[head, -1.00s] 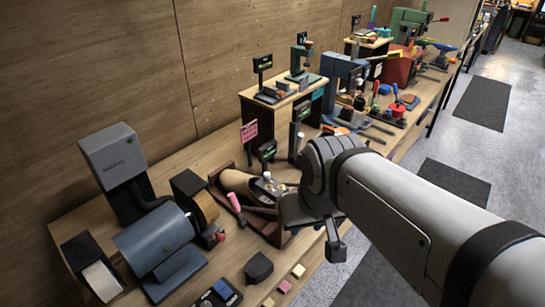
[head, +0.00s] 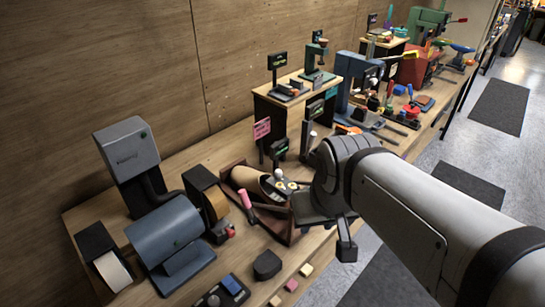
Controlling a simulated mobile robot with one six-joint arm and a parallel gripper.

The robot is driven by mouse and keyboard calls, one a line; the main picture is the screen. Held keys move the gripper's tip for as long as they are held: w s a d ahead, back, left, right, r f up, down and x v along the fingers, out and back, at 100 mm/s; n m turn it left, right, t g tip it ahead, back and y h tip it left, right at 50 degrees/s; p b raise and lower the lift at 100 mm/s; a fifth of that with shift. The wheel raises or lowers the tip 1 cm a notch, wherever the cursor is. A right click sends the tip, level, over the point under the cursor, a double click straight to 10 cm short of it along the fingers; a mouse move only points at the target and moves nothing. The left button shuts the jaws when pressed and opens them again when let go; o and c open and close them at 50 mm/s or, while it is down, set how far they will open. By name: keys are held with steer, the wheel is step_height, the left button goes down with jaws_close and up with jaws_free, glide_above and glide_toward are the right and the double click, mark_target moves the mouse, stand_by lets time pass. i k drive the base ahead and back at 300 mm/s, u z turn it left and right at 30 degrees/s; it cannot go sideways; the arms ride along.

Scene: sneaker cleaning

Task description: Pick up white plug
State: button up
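I cannot make out a white plug for certain. A small white piece (head: 279,173) shows at the far end of the reddish-brown wooden tray (head: 276,228), among small dark and yellowish parts too small to tell apart. My gripper (head: 346,246) hangs by the bench's front edge, right of the tray. My arm comes in from the lower right and covers part of the bench behind the tray.
A tan roll (head: 247,180) and a pink-handled tool (head: 246,201) lie in the tray. A blue drum machine (head: 165,235) stands at left. A dark rounded block (head: 267,264) and small pale blocks (head: 306,270) lie near the front edge. Machines crowd the bench behind.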

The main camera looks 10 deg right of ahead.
mark_target(278, 173)
steer(key=u, duration=3.05)
steer(key=k, duration=1.5)
steer(key=z, duration=1.75)
steer(key=i, duration=0.85)
steer(key=z, duration=0.05)
